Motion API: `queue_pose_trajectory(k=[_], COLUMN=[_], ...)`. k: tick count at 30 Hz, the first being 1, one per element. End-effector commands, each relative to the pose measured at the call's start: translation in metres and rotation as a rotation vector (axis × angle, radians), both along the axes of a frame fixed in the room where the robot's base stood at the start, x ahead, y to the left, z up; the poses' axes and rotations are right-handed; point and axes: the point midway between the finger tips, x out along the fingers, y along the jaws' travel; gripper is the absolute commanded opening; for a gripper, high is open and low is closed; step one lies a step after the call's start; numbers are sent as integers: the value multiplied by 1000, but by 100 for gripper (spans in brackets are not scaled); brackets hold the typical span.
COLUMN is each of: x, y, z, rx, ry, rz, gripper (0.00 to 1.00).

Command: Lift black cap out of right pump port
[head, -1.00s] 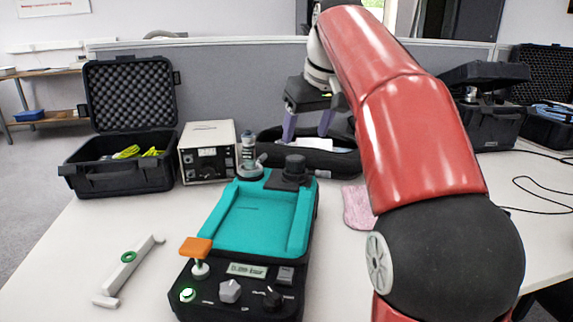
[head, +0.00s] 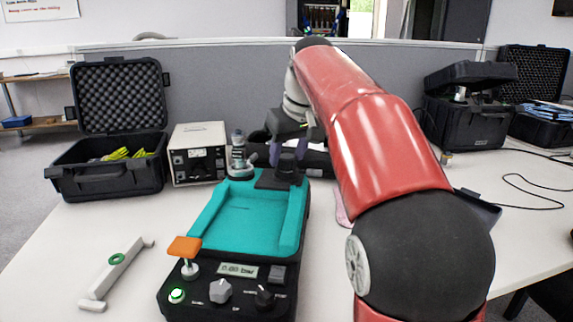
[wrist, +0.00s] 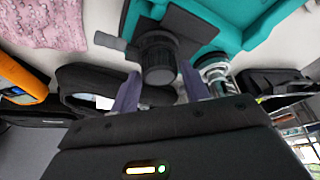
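The pump is a black unit with a teal top tray (head: 250,215) and a front panel with a display. The black cap (head: 287,166) stands upright at the pump's back right corner, on a dark block. My gripper (head: 290,148) is at the cap from behind and above, partly hidden by my own arm. In the wrist view the cap (wrist: 158,62) shows between the two purple fingers of my gripper (wrist: 160,82). The fingers are apart, with gaps visible beside the cap. The port under the cap is hidden.
A metal-and-clear fitting (head: 238,155) stands at the pump's back left, close to the cap. A beige meter box (head: 198,155) and an open black case (head: 105,165) stand to the left. A white bar with a green ring (head: 116,272) lies at front left. A pink cloth (wrist: 50,25) lies nearby.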

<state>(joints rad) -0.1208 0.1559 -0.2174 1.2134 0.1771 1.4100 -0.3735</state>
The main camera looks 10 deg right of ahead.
Motion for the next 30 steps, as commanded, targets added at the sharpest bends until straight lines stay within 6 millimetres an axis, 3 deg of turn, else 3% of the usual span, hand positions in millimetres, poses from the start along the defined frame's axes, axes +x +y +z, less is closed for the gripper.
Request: queue_pose_trajectory(k=[1, 7, 17, 23, 30], x=[0, 0, 0, 0, 1], y=[0, 0, 0, 0, 0], z=[0, 0, 6, 33, 85], rx=[0, 0, 1, -1, -1], ry=[0, 0, -2, -4, -4], rz=[0, 0, 0, 0, 0], gripper=[39, 14, 14, 14, 14])
